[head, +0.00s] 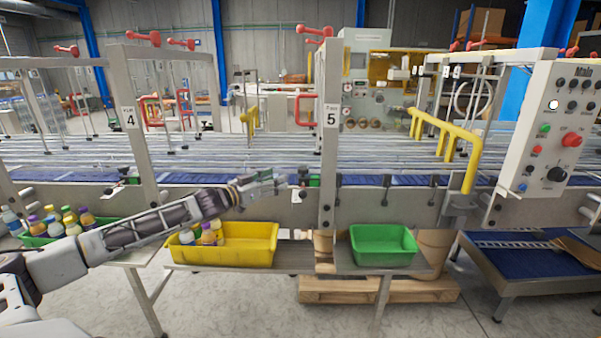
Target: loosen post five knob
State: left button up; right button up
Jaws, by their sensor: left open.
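Post five (329,140) is a grey upright with a "5" label, standing at the front edge of the conveyor right of centre. A red crank-like knob (318,32) sits at its top, and a red loop handle (305,112) is at its left side. Small dark fittings (302,194) show on the rail just left of the post, too small to make out. My left gripper (281,182) is open and empty, pointing right at rail height, a short way left of the post and well below the top red knob. My right gripper is not in view.
A yellow bin (262,246) with several bottles sits below my left arm, and an empty green bin (383,230) right of the post. Post four (130,140) stands left. A yellow rail (474,160) and a control panel (556,125) stand right.

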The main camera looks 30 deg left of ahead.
aim_at(299, 170)
pick_arm(q)
jog(key=shift+w+d+b, duration=0.15)
jog(key=shift+w+b, duration=0.35)
jog(key=shift+w, duration=0.15)
jog(key=shift+b+x, duration=1.05)
jog(key=shift+x, duration=0.2)
jog(key=shift+w+p, duration=0.35)
jog(key=shift+w, duration=0.2)
jog(key=shift+p+x, duration=0.35)
jog(key=shift+x, duration=0.5)
jog(key=shift+p+x, duration=0.8)
jog(key=shift+x, duration=0.1)
jog(key=shift+w+d+r, duration=0.1)
jog(key=shift+w, duration=0.1)
jog(key=shift+p+x, duration=1.2)
jog(key=shift+x, duration=0.4)
